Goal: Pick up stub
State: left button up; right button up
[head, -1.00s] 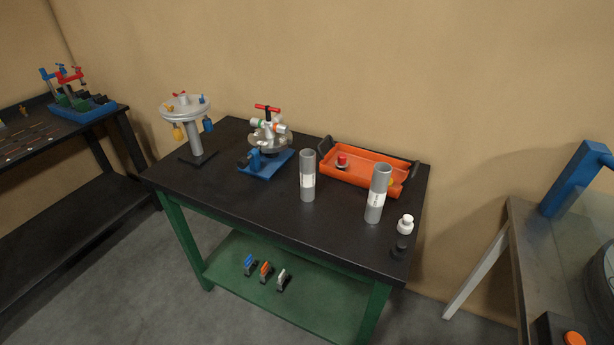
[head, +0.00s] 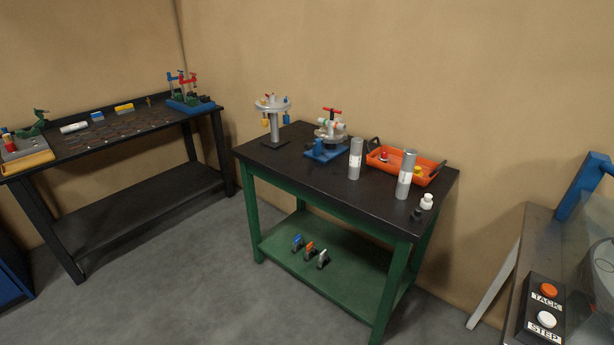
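Two upright grey cylinders with white labels stand on the green table's black top; the labels are too small to read. The shorter cylinder (head: 355,160) is left of the taller cylinder (head: 405,176). A white cylindrical piece (head: 71,128) lies on the left bench. I cannot tell which of these is the stub. Neither of my grippers is in view.
The green table (head: 310,187) also holds a round grey stand (head: 275,124), a blue-based clamp fixture (head: 325,150), an orange tray (head: 432,170) and small bottles. A black bench (head: 150,125) stands left. A button box (head: 543,308) is at right. Floor between is clear.

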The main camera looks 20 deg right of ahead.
aim_at(356, 151)
jog(key=u, duration=0.7)
jog(key=i, duration=1.8)
jog(key=z, duration=0.7)
jog(key=i, duration=0.75)
jog(key=z, duration=1.3)
jog(key=i, duration=0.5)
jog(key=z, duration=0.45)
